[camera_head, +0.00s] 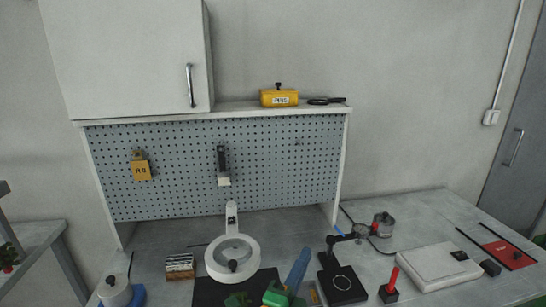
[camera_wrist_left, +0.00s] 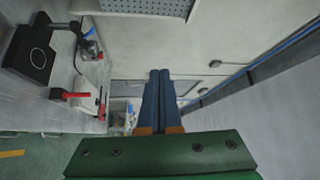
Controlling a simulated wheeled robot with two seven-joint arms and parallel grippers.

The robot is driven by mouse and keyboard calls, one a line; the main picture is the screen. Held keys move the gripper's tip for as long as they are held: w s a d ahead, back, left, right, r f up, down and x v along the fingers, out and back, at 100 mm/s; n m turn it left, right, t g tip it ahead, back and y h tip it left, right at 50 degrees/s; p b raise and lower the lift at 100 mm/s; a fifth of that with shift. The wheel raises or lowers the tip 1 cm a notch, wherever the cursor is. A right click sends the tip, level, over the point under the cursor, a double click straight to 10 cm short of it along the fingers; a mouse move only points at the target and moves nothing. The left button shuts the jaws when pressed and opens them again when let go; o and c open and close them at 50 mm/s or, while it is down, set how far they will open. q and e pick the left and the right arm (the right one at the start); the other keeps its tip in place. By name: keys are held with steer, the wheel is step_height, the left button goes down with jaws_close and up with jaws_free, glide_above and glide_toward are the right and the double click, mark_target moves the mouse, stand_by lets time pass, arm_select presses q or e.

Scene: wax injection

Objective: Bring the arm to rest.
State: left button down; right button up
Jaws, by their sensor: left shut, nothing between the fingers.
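My left gripper (camera_head: 301,255) shows at the bottom middle of the head view, with blue fingers and a green body. Its fingers point up and slightly right, in front of the bench. In the left wrist view the two blue fingers (camera_wrist_left: 160,73) lie side by side against each other, shut and empty. The green gripper body fills the bottom of that view. My right gripper is not seen in either view.
A white ring-shaped device (camera_head: 212,260) stands left of the gripper. A black stand with a gauge (camera_head: 343,287) stands close on the right. Farther right are a red-handled tool (camera_head: 391,285) and a white flat box (camera_head: 428,265). A pegboard (camera_head: 270,165) rises behind.

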arm_select(q)
steer(key=s+a+f+n+g+y, duration=0.3)
steer(key=s+a+f+n+y, duration=0.1)
steer(key=a+f+n, duration=0.35)
steer(key=s+a+f+n+g+y, duration=0.35)
steer(key=a+f+n, duration=0.25)
steer(key=a+f, duration=0.25)
steer(key=s+a+f+n+g+y, duration=0.1)
steer(key=s+a+f+n+g, duration=0.25)
steer(key=s, duration=0.55)
steer(key=s+a+f+n+g+y, duration=0.1)
steer(key=s+a+f+n+g, duration=0.25)
steer(key=s, duration=0.65)
step_height(320, 180, down, 18)
steer(key=s+m+g+b, duration=0.1)
steer(key=g+b, duration=0.1)
steer(key=s+a+f+b, duration=0.1)
steer(key=s+a+f, duration=0.1)
steer(key=s+f, duration=0.9)
steer(key=shift+s+f+g, duration=0.35)
steer(key=shift+s, duration=0.5)
steer(key=shift+a, duration=0.1)
